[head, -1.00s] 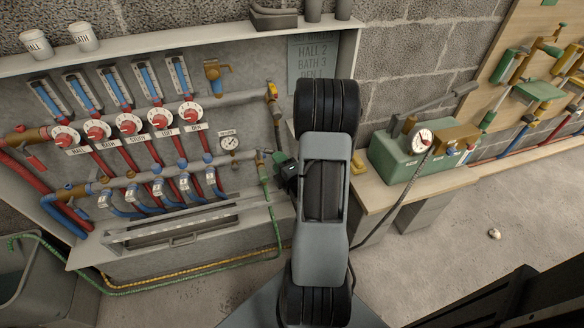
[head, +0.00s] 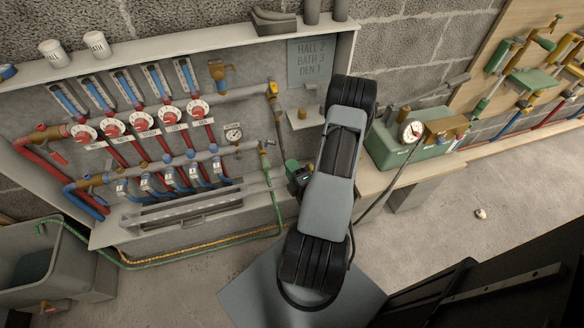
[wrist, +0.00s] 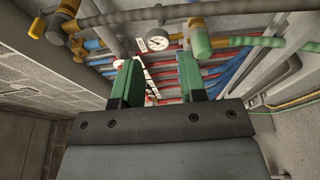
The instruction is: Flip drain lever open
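The drain valve (head: 265,146) sits at the right end of the lower manifold pipe in the head view, with a green hose (head: 277,205) hanging from it. Its lever is too small there to tell its position. My gripper (wrist: 158,78) shows in the wrist view with its two green fingers apart and nothing between them. In the head view a green finger (head: 291,166) shows just right of and below the drain valve, apart from it; my arm hides the rest. A green-ended brass fitting (wrist: 200,40) is beyond the right finger in the wrist view.
A pressure gauge (head: 233,134) sits left of the drain valve. Above it is the upper manifold's end valve (head: 272,88). A tub (head: 85,265) stands at lower left. A green pump box (head: 395,150) is on the bench at right.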

